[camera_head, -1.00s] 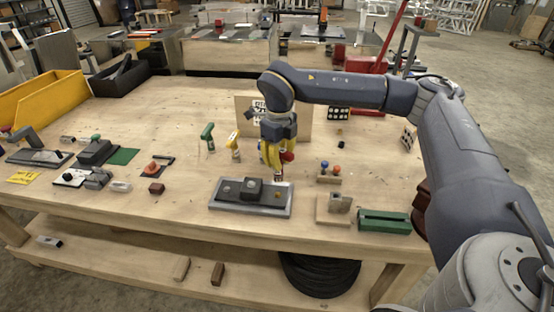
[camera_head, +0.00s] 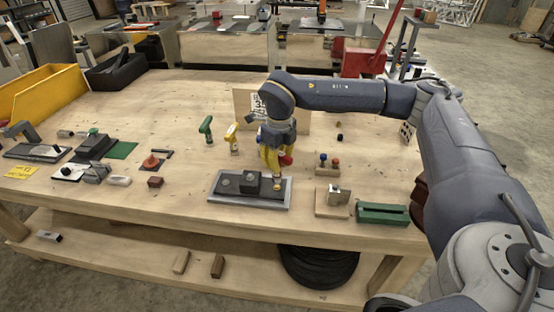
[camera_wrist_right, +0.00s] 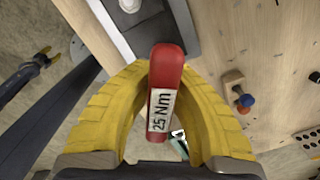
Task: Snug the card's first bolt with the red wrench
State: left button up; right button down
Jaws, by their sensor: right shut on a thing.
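My right gripper (camera_head: 272,156) is shut on the red wrench (camera_head: 286,160). In the right wrist view the yellow fingers hold the red handle (camera_wrist_right: 165,80), labelled "25 Nm". The wrench points down at the right end of the grey plate (camera_head: 226,198), where a brass-coloured bolt (camera_head: 277,184) shows under it. Whether they touch is unclear. A dark block (camera_head: 250,184) and another bolt (camera_head: 226,181) are on the plate. A printed card (camera_head: 258,106) stands behind, partly hidden by my arm. A dark, yellow-tipped part, apparently my left gripper (camera_wrist_right: 42,57), shows small in the wrist view.
Green (camera_head: 206,128) and yellow (camera_head: 232,138) handled tools stand behind the plate. A wooden block with red and blue knobs (camera_head: 328,170), another wooden block (camera_head: 332,205) and a green holder (camera_head: 382,213) lie to the right. The table between plate and yellow bin (camera_head: 45,95) holds several small fixtures.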

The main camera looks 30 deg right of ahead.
jog(key=shift+f, duration=1.55)
jog(key=shift+m, duration=0.3)
jog(key=m, duration=0.4)
jog(key=shift+m, duration=0.3)
jog(key=m, duration=1.6)
jog(key=shift+g, duration=0.3)
jog(key=shift+r, duration=0.1)
